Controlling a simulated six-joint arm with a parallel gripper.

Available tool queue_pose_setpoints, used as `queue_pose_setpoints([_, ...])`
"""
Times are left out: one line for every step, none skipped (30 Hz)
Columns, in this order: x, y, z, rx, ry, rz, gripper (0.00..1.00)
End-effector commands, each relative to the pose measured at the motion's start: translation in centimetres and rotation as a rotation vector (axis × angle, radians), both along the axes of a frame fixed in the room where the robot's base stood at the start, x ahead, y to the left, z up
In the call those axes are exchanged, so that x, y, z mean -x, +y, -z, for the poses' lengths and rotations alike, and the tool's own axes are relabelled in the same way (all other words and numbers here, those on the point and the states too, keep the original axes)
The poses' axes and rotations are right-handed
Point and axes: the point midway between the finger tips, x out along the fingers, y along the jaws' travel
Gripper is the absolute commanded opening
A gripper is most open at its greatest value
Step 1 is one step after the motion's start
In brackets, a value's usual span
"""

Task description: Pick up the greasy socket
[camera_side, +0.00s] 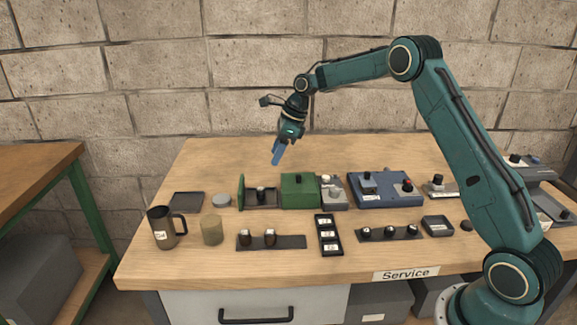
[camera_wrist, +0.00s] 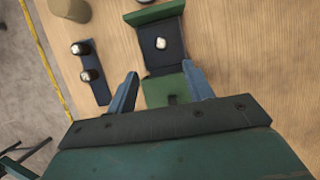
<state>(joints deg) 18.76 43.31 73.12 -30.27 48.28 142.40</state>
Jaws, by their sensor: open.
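My gripper (camera_side: 277,155) is open and empty, high above the back of the bench. In the wrist view its two blue fingers (camera_wrist: 162,82) are apart, with the green box between and below them. Several small sockets are in view; I cannot tell which is greasy. Two dark brown sockets (camera_side: 270,237) stand on a dark rail (camera_side: 292,242) at the front left; they also show in the wrist view (camera_wrist: 89,75). One socket (camera_side: 261,194) with a pale top (camera_wrist: 160,43) stands in the dark tray of the green box (camera_side: 299,190). Several dark sockets (camera_side: 388,231) stand on the right rail.
A mug (camera_side: 162,233) and a tan cylinder (camera_side: 212,230) stand at the front left. A labelled black tray (camera_side: 328,238) lies between the rails. A blue box (camera_side: 385,190) with knobs is right of the green box. The bench's back is clear.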

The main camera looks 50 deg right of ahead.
Motion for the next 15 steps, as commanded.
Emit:
queue_pose_setpoints([-0.1,-0.1,0.3,-0.006,0.004,0.011,0.52])
queue_pose_setpoints([-0.2,-0.1,0.3,-0.007,0.004,0.015,0.52])
queue_pose_setpoints([-0.2,-0.2,0.4,-0.009,0.006,0.02,0.52])
queue_pose_setpoints([-0.2,-0.2,0.4,-0.01,0.006,0.02,0.52])
queue_pose_setpoints([-0.3,-0.2,0.4,-0.01,0.007,0.021,0.52])
queue_pose_setpoints([-0.2,-0.2,0.4,-0.01,0.007,0.021,0.52])
queue_pose_setpoints([-0.2,-0.2,0.4,-0.01,0.007,0.021,0.52])
queue_pose_setpoints([-0.3,-0.1,0.5,-0.01,0.007,0.021,0.52])
queue_pose_setpoints([-0.3,-0.1,0.6,-0.009,0.007,0.02,0.52])
queue_pose_setpoints([-0.3,-0.1,0.7,-0.01,0.008,0.02,0.52])
queue_pose_setpoints([-0.3,0.0,0.9,-0.01,0.008,0.02,0.52])
queue_pose_setpoints([-0.4,0.1,1.2,-0.01,0.009,0.02,0.52])
queue_pose_setpoints([-0.5,0.1,1.4,-0.01,0.009,0.02,0.52])
queue_pose_setpoints([-0.6,0.2,1.7,-0.01,0.009,0.02,0.52])
queue_pose_setpoints([-0.7,0.3,2.1,-0.01,0.009,0.02,0.52])
